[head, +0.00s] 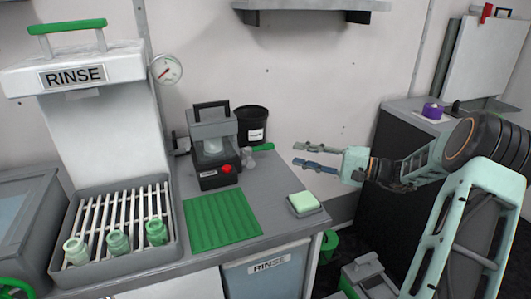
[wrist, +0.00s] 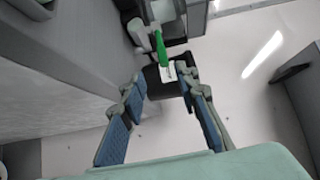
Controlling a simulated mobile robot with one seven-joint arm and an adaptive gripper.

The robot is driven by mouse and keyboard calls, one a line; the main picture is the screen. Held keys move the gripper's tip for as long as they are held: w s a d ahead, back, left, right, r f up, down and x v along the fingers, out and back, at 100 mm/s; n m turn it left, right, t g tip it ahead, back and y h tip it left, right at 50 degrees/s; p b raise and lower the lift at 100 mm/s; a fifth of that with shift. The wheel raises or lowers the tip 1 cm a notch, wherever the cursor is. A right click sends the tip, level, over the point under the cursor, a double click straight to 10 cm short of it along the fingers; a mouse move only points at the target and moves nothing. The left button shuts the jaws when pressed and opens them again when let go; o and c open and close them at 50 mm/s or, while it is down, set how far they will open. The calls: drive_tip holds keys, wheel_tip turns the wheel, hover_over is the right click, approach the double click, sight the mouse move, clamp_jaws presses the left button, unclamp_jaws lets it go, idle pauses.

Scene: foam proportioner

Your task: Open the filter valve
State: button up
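A green lever handle (head: 263,147) on a grey fitting juts right beside the grey machine at the back of the counter. It looks like the filter valve, though no readable label confirms that. In the wrist view the green handle (wrist: 160,48) shows beyond the fingertips, slightly above the gap between them. My gripper (head: 303,155) is open and empty, to the right of the handle and apart from it. Both blue-padded fingers of my gripper (wrist: 161,88) are spread in the wrist view.
A grey machine with a red knob (head: 212,150) and a black bucket (head: 252,124) stand by the handle. A green mat (head: 220,219) and a sponge on a tray (head: 305,204) lie in front. A rinse station (head: 85,80) with glass jars is left. A shelf (head: 310,6) hangs above.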

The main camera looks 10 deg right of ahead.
sight(273, 147)
drive_tip(key=x, duration=0.7)
drive_tip(key=b+x, duration=0.1)
drive_tip(key=x, duration=0.2)
drive_tip(key=shift+w+a+r, duration=0.15)
drive_tip(key=shift+a+r, duration=0.1)
drive_tip(key=shift+a, duration=0.15)
clamp_jaws()
